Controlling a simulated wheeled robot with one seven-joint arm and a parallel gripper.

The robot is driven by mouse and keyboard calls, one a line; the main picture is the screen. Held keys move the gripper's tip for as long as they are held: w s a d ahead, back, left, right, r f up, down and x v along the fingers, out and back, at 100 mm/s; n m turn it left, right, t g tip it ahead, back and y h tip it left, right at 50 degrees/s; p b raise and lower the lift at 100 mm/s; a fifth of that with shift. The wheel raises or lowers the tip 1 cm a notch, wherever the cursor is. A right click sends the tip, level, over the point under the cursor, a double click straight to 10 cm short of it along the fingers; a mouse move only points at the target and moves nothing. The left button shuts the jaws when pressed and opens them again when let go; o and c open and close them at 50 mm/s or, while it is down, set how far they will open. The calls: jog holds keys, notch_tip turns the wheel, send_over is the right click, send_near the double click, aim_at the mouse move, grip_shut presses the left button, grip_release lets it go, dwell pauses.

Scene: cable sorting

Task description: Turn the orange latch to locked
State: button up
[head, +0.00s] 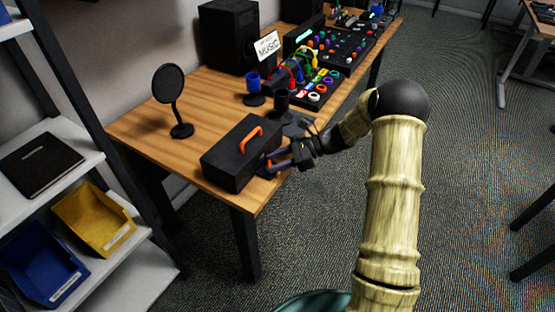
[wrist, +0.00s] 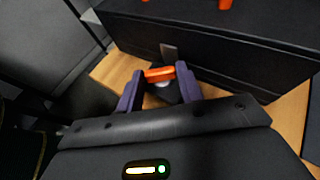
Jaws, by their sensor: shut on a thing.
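The orange latch (wrist: 160,74) is a short orange bar at the front of a black box (wrist: 225,45), in the wrist view. It lies crosswise between the two purple fingers of my gripper (wrist: 160,77), which is shut on it. A dark round part with a pale spot shows just below the latch. In the head view my gripper (head: 271,161) is at the right front side of the black box (head: 225,160). The latch is too small and covered there to make out clearly. The box has an orange handle (head: 251,139) on its lid.
The box stands near the front edge of the wooden table (head: 140,127). Shelves with bins (head: 93,215) are at left.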

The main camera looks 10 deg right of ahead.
jog(key=o, duration=1)
jog(key=shift+r, duration=0.1)
jog(key=shift+t+b, duration=0.3)
jog(key=shift+b, duration=0.3)
